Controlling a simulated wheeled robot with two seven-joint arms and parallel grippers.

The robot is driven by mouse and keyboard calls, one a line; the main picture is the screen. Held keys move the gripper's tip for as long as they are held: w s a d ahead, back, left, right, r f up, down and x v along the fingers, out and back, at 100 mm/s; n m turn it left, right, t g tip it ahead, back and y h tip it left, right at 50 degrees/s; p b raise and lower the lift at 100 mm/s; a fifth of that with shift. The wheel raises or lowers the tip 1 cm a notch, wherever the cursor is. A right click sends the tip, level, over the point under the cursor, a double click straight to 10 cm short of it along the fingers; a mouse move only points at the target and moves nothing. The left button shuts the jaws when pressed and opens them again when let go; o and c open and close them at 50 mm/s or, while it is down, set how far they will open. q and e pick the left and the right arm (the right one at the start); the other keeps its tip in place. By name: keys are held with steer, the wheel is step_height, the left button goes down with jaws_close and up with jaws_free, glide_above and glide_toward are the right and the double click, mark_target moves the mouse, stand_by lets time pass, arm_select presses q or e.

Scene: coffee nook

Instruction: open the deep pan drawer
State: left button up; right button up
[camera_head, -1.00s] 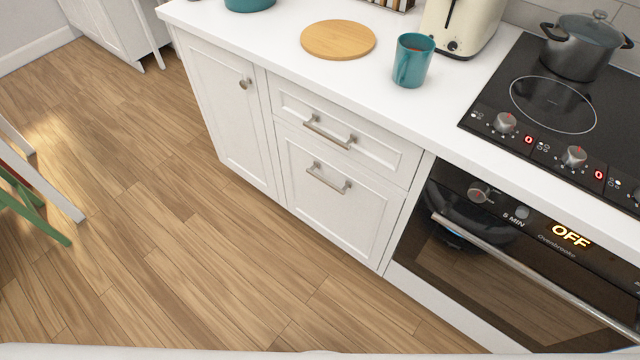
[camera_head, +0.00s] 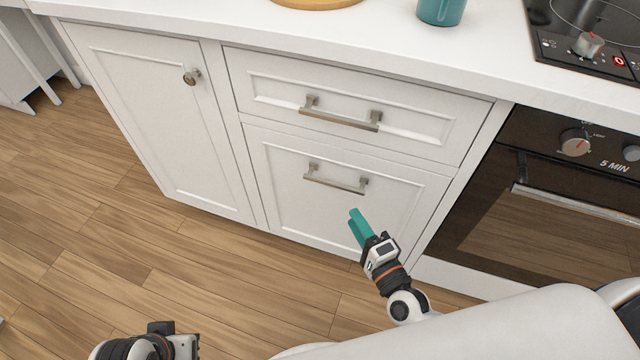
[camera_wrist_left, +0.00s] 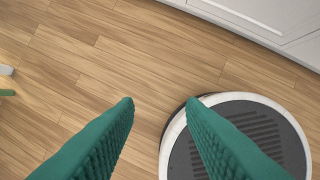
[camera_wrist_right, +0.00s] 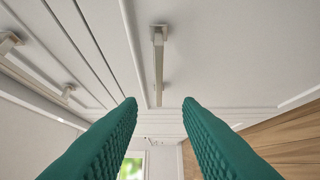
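The white cabinet has two drawers, and both are closed. The lower, taller drawer front (camera_head: 290,203) has a metal bar handle (camera_head: 335,180). That handle also shows in the right wrist view (camera_wrist_right: 158,65), ahead of the fingers and roughly in line with the gap between them. My right gripper (camera_head: 356,218) has teal fingers and is just below and right of the handle in the head view, apart from it. In the right wrist view its fingers (camera_wrist_right: 160,101) are spread and empty. My left gripper (camera_wrist_left: 160,102) is open and empty over the floor, its fingers hidden in the head view.
The upper drawer (camera_head: 270,92) has a similar handle (camera_head: 340,115). A cabinet door (camera_head: 150,120) with a knob is to the left, and the oven (camera_head: 545,210) is to the right. A teal mug (camera_head: 440,10) stands on the countertop. Wooden floor (camera_head: 90,220) is clear at the left.

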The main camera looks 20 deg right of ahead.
mark_target(336, 187)
steer(key=w, duration=0.3)
steer(key=w+a, duration=0.1)
steer(key=w, duration=0.3)
steer(key=w+a, duration=0.1)
steer(key=w, duration=0.3)
steer(key=shift+w+b, duration=0.25)
steer(key=shift+b, duration=0.05)
jaws_close()
